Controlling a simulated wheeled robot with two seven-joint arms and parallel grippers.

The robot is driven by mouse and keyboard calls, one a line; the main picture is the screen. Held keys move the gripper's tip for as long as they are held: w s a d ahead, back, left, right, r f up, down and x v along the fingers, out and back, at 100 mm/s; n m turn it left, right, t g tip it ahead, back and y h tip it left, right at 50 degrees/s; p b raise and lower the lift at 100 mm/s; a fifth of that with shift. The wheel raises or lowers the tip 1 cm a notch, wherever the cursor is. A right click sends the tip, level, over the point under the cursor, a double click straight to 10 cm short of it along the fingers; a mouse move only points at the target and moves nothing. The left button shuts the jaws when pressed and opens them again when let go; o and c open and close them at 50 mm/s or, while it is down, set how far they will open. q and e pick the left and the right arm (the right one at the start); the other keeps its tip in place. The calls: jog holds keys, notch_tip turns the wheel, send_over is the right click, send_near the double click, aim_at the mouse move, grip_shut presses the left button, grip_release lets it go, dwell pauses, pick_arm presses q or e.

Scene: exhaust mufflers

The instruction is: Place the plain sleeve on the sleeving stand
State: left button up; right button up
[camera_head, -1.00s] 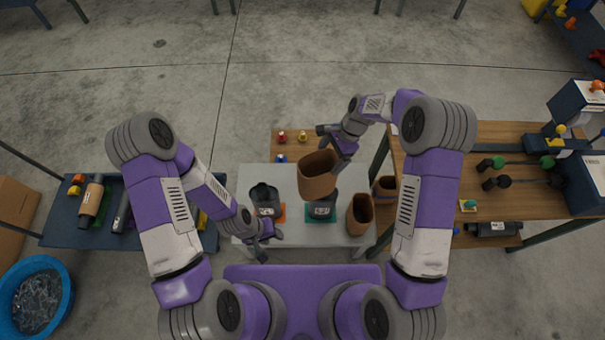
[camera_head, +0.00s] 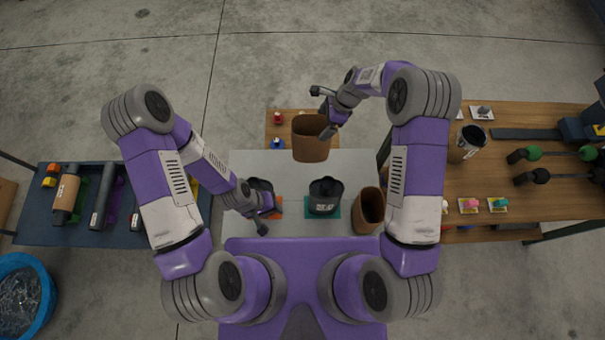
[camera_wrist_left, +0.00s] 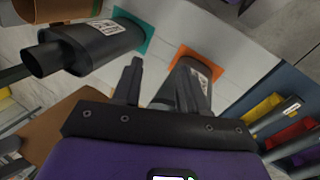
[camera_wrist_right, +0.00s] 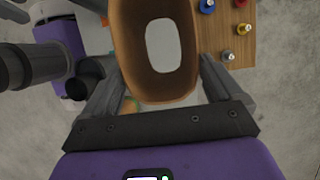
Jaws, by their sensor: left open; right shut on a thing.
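My right gripper (camera_head: 325,112) is shut on the wall of a brown, open-ended sleeve (camera_head: 311,145) and holds it over the far part of the grey table (camera_head: 350,162). In the right wrist view the pale surface shows through the sleeve (camera_wrist_right: 128,55). A second brown sleeve (camera_head: 369,215) stands at the table's right side. A dark muffler (camera_head: 325,190) stands upright on a teal mat, apart from the held sleeve. Another dark muffler (camera_wrist_left: 180,75) is on an orange mat, partly hidden by my left gripper (camera_head: 264,217), which is open beside it. I cannot tell which item is the sleeving stand.
A wooden board (camera_head: 275,130) with small coloured pieces adjoins the far edge. A wooden bench (camera_head: 500,185) on the right holds a labelled can (camera_head: 467,145) and green-and-black parts. A blue bench (camera_head: 45,215) on the left holds cylinders. A blue tub (camera_head: 45,300) is at lower left.

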pick_arm(q)
notch_tip(320, 180, down, 9)
jog(key=b, duration=0.7)
jog(key=shift+f+b, duration=0.2)
jog(key=shift+b, duration=0.15)
pick_arm(e)
notch_tip(320, 180, down, 16)
jog(key=shift+f, duration=0.1)
jog(key=shift+f, duration=0.2)
jog(key=o, duration=0.7)
pick_arm(q)
jog(key=shift+f, duration=0.1)
pick_arm(e)
jog(key=shift+r, duration=0.1)
pick_arm(q)
notch_tip(320, 180, up, 4)
jog(key=p, duration=0.3)
jog(key=shift+p, duration=0.3)
pick_arm(e)
jog(key=v, duration=1.2)
